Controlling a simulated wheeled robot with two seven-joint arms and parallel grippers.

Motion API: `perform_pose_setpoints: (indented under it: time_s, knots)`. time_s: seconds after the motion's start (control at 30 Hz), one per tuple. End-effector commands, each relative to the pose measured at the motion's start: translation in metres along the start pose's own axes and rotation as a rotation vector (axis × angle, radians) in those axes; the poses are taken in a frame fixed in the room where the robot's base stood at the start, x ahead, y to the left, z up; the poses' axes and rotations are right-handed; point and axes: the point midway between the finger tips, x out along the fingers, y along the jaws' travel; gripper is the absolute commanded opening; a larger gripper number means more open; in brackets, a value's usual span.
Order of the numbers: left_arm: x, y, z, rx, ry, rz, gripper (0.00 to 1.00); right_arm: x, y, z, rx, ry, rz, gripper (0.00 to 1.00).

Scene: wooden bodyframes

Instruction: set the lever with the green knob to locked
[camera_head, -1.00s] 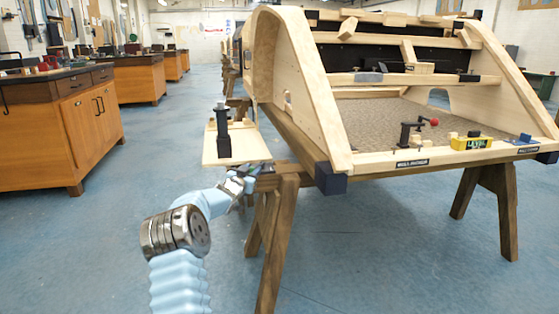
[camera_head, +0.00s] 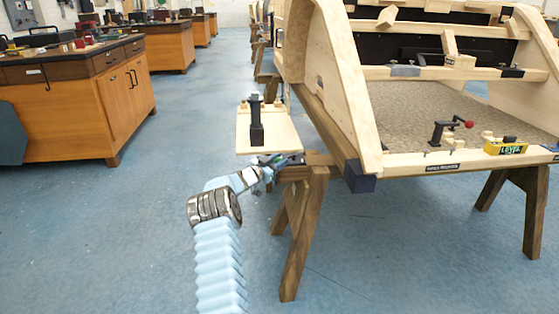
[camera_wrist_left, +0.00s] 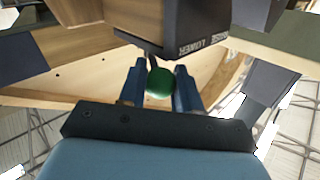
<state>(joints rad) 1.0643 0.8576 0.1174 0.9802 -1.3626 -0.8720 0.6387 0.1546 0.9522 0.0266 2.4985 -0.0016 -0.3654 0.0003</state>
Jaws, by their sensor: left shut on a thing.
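The green knob (camera_wrist_left: 160,84) sits between the two blue fingers of my left gripper (camera_wrist_left: 159,72) in the left wrist view. The fingers are shut on it from both sides. A short dark lever stem (camera_wrist_left: 152,62) runs from the knob up to a dark block (camera_wrist_left: 185,28) with white lettering. In the head view my left gripper (camera_head: 274,163) is at the front left corner of the wooden frame, just below a small wooden board (camera_head: 270,138). The knob and lever cannot be made out there. My right gripper is not in view.
The wooden bodyframe (camera_head: 372,140) rests on trestles (camera_head: 303,240). A black clamp (camera_head: 256,125) stands on the small board. Wooden cabinets (camera_head: 85,110) stand left; blue floor is clear between.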

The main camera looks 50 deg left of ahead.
Motion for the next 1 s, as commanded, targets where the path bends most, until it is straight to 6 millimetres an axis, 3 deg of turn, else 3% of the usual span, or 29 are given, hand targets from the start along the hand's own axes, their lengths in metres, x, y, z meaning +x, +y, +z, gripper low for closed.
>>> perform_pose_setpoints:
  time_s: [0.17,0.2,0.37,0.73,0.87,1.0]
  knots:
    - [0.001,0.000,-0.002,0.000,0.003,-0.001,0.00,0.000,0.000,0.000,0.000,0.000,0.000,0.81]
    - [0.001,0.000,-0.002,0.000,0.003,-0.001,0.34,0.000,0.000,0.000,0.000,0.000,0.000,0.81]
    - [0.001,0.000,-0.001,0.000,0.002,-0.001,0.57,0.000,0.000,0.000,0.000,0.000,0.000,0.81]
    - [-0.007,0.000,0.000,0.001,-0.001,-0.001,0.57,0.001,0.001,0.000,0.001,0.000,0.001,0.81]
    - [-0.027,-0.001,0.000,0.000,-0.001,-0.002,0.57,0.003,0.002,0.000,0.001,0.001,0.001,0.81]
    - [-0.063,-0.001,0.000,0.000,-0.002,-0.004,0.57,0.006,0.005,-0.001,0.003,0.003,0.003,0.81]
